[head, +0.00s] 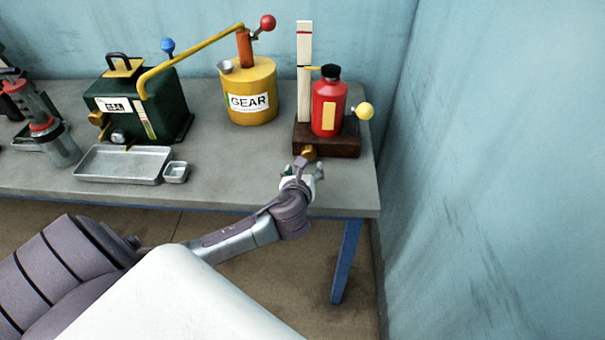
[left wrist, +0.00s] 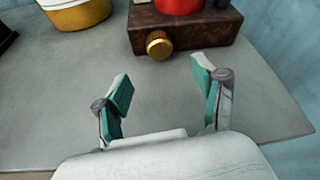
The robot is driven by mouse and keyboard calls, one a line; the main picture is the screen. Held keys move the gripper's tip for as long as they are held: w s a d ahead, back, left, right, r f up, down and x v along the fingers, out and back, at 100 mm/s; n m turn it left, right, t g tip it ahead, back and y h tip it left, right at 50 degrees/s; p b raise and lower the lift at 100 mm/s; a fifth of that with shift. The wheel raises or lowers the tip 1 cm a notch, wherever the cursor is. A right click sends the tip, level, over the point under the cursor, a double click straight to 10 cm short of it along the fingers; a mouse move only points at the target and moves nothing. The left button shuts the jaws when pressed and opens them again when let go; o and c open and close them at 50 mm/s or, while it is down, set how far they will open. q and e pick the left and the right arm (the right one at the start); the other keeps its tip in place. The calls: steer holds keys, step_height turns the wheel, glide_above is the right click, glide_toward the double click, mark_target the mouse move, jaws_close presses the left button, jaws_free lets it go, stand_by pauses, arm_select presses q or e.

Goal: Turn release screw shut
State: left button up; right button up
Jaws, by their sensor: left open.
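The release screw is a brass knob (head: 309,153) on the front of a dark brown base (head: 340,147) at the right end of the bench. A red bottle (head: 328,107) with a black cap stands on this base. In the left wrist view the brass knob (left wrist: 159,44) sits ahead of my fingers and is not between them. My left gripper (head: 303,169) is just in front of the knob. In the left wrist view my left gripper (left wrist: 160,88) is open and empty, with teal pads spread apart. My right gripper is not in view.
A white upright post (head: 304,70) and a yellow ball (head: 365,111) flank the bottle. A yellow GEAR can (head: 250,92), green machine (head: 140,105), metal tray (head: 122,165) and small dish (head: 176,172) stand to the left. A blue wall (head: 500,150) is close right.

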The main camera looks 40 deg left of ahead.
arm_select(q)
steer(key=shift+v, duration=1.3)
